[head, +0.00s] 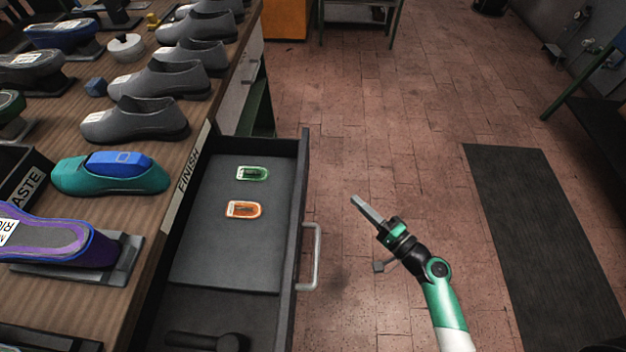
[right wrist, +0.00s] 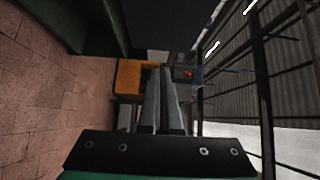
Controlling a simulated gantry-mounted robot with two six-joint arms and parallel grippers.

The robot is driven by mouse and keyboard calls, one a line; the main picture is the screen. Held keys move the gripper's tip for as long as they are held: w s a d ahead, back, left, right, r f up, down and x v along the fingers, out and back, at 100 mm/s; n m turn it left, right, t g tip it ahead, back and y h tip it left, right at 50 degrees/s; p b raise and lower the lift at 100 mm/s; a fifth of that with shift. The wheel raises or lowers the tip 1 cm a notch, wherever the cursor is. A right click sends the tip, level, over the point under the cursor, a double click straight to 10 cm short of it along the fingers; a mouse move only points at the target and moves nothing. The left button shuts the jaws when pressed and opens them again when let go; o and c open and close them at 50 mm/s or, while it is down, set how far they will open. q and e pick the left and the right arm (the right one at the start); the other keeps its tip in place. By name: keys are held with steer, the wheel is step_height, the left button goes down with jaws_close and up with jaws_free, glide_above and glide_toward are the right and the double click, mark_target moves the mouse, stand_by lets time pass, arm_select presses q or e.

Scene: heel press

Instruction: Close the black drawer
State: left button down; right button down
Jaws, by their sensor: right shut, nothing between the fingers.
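The black drawer (head: 303,185) is pulled out from the right side of the wooden workbench in the head view. Its grey metal handle (head: 315,258) is on the drawer's outer right face. Inside lie a green item (head: 253,173), an orange item (head: 243,209) and a dark tool (head: 205,341). My right gripper (head: 358,201) is to the right of the drawer, over the brick floor, apart from the handle. Its fingers are together and empty; they also show in the right wrist view (right wrist: 163,105). My left gripper is out of view.
The bench (head: 150,235) carries several grey shoes, a teal shoe (head: 110,175) and a purple shoe (head: 45,240). A dark mat (head: 545,240) lies on the floor at the right. The brick floor between drawer and mat is clear apart from my arm.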

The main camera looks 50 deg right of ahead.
steer(key=w+a, duration=0.2)
steer(key=w, duration=1.1)
steer(key=shift+b, duration=0.35)
